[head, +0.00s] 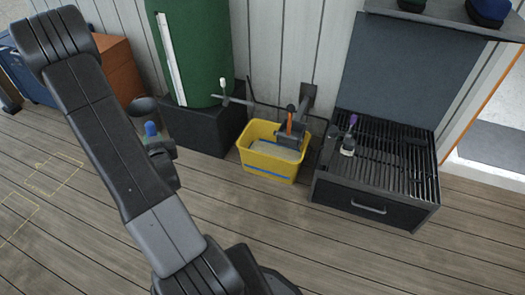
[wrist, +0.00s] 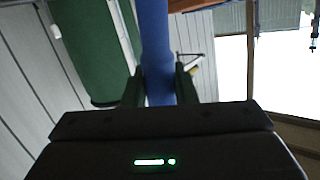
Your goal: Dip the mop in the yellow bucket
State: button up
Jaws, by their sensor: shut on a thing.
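The yellow bucket (head: 254,159) stands upright on the plank floor against the wall in the head view. It has a blue stripe, a greyish surface inside and a dark fitting with an orange handle at its back. My gripper (wrist: 159,78) is shut on a blue shaft, seemingly the mop's handle (wrist: 155,35), which runs up out of the wrist view. In the head view a short blue piece (head: 151,130) shows by my gripper (head: 158,144), left of the bucket and apart from it. The mop's head cannot be made out; my arm hides part of the area.
Floor (head: 330,250) in front is clear.

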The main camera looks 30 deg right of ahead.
jog(key=shift+f+b, duration=2.8)
jog(key=shift+b, duration=0.5)
jog(key=shift+r, duration=0.2)
jog(key=shift+r+p, duration=0.95)
jog(key=shift+r, duration=0.95)
